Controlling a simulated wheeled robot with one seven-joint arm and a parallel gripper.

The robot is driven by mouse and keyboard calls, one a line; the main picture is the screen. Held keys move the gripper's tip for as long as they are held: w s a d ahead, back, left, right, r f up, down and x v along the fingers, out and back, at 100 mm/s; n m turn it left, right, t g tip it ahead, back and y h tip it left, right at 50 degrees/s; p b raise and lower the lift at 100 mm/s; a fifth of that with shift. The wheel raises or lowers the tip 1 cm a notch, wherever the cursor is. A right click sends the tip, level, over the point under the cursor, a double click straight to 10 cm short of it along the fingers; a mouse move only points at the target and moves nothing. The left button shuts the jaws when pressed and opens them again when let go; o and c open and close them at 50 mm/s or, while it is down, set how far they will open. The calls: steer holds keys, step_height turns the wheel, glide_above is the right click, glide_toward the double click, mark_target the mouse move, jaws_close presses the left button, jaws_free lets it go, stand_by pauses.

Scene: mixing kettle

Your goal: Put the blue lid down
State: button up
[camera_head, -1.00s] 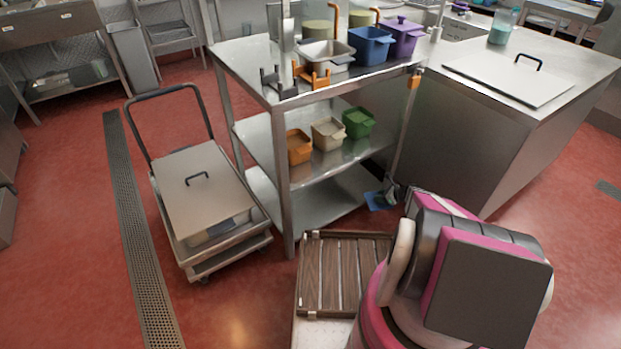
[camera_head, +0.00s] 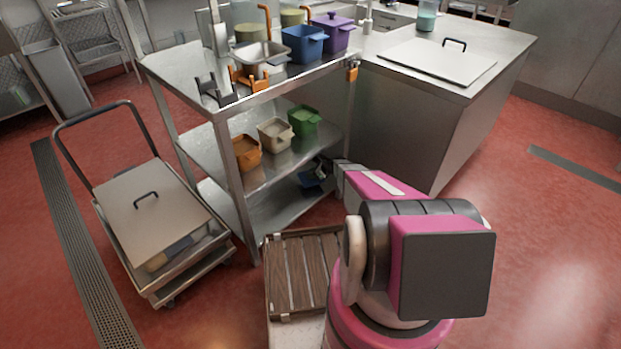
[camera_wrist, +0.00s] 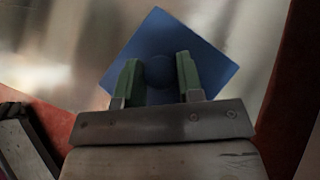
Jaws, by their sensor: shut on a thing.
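The blue lid (camera_wrist: 200,53) is a flat square plate, seen turned like a diamond in the wrist view. My gripper (camera_wrist: 158,80) is shut on it near its middle; the green fingers stand on both sides of the round centre, and the knob itself is hard to make out. In the head view the lid (camera_head: 309,180) shows small and dark blue by the bottom shelf (camera_head: 262,215) of the steel rack, at its right end. In the wrist view, bare metal surface (camera_wrist: 60,45) lies behind the lid. I cannot tell whether the lid touches it.
Orange, beige and green tubs (camera_head: 303,121) stand on the middle shelf. A blue pot (camera_head: 303,44) and a purple pot (camera_head: 333,35) are on top. A rack post (camera_head: 236,190) stands left of my arm. The bottom shelf looks mostly clear.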

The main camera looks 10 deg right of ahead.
steer(key=f, duration=0.2)
steer(key=w+f, duration=0.1)
steer(key=shift+w+a+f, duration=0.1)
steer(key=shift+a+f, duration=0.05)
steer(key=shift+a, duration=0.25)
steer(key=shift+f, duration=0.1)
steer(key=shift+f, duration=0.15)
steer(key=o, duration=1)
steer(key=shift+s+d+r, duration=0.2)
steer(key=shift+s+r, duration=0.05)
steer(key=shift+r, duration=0.15)
steer(key=v, duration=1.1)
steer(key=shift+d, duration=0.15)
